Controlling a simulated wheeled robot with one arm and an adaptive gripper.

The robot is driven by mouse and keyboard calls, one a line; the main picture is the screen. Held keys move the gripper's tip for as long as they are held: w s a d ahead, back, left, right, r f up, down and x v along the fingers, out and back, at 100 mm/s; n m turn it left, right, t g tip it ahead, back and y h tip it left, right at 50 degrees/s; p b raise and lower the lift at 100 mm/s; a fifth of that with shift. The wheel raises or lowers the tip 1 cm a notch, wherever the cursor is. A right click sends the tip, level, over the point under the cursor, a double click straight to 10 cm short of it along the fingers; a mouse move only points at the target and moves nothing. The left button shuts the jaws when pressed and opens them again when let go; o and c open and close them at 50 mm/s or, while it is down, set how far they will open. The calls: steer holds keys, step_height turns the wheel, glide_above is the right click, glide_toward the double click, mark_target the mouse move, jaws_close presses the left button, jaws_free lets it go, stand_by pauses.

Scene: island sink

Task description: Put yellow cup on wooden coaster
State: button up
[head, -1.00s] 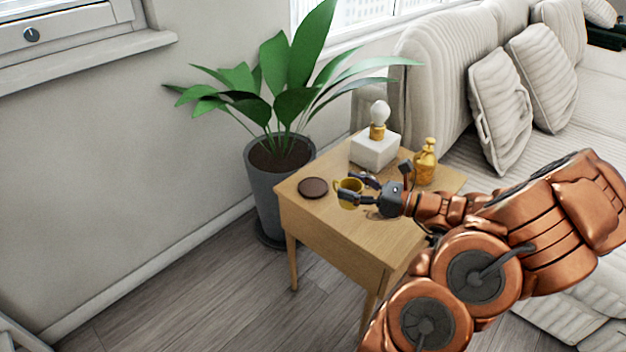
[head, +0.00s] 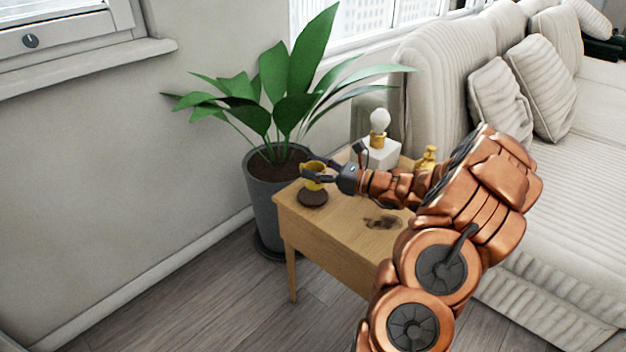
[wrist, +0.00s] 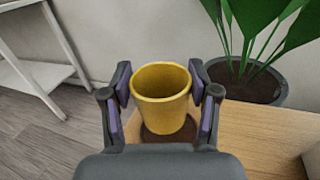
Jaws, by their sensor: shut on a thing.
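The yellow cup (head: 313,180) is upright between the fingers of my gripper (head: 318,173), which is shut on it. In the wrist view the cup (wrist: 161,98) sits between the two finger pads of the gripper (wrist: 162,95). The dark brown round wooden coaster (head: 313,198) lies near the left corner of the side table. In the head view the cup appears right above it. In the wrist view the coaster (wrist: 168,136) shows below the cup, partly hidden by it. I cannot tell whether cup and coaster touch.
The wooden side table (head: 345,225) also holds a white lamp (head: 380,152) and a gold bottle (head: 427,158), partly hidden by my arm. A potted plant (head: 272,190) stands close behind the table's left edge. A sofa (head: 570,190) is at the right.

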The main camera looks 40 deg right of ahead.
steer(key=shift+w+a, duration=0.1)
steer(key=shift+w, duration=0.2)
steer(key=shift+w+f+b, duration=0.1)
steer(key=shift+f+b, duration=0.6)
steer(key=shift+f, duration=1.05)
steer(key=shift+f, duration=0.1)
steer(key=o, duration=1.2)
steer(key=shift+f, duration=0.1)
steer(key=shift+r, duration=0.2)
steer(key=p+v, duration=0.2)
steer(key=v, duration=1)
steer(key=shift+f, duration=0.1)
